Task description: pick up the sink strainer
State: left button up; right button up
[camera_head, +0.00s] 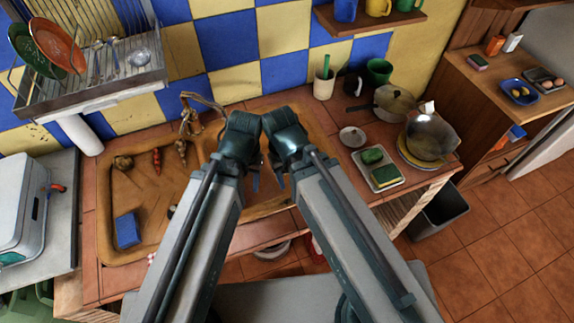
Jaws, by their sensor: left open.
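A small round metal disc (352,137), possibly the sink strainer, lies flat on the tiled counter right of the sink. I cannot tell for sure whether it is the strainer or a small lid. Another small dark round thing (172,211) shows in the sink, partly hidden by my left arm. My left gripper (255,181) is open, low over the right part of the sink and apart from the disc. My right gripper (279,181) is beside it on the right; its jaws are too small and covered to read. My arms hide much of the sink.
The brown sink (135,200) holds a blue sponge (127,230) and several vegetables. A brass faucet (190,120) stands behind it. A tray with sponges (380,170), a lidded pan (394,103) and a glass-like pot (431,137) crowd the right counter. A dish rack (90,75) hangs upper left.

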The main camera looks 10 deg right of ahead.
aim_at(353, 133)
jog(key=k+z, duration=0.1)
jog(key=z, duration=0.35)
jog(key=l+z, duration=0.1)
jog(key=z, duration=0.35)
jog(key=k+l+z, duration=0.1)
jog(key=z, duration=0.3)
jog(key=k+l+z, duration=0.1)
jog(key=z, duration=0.35)
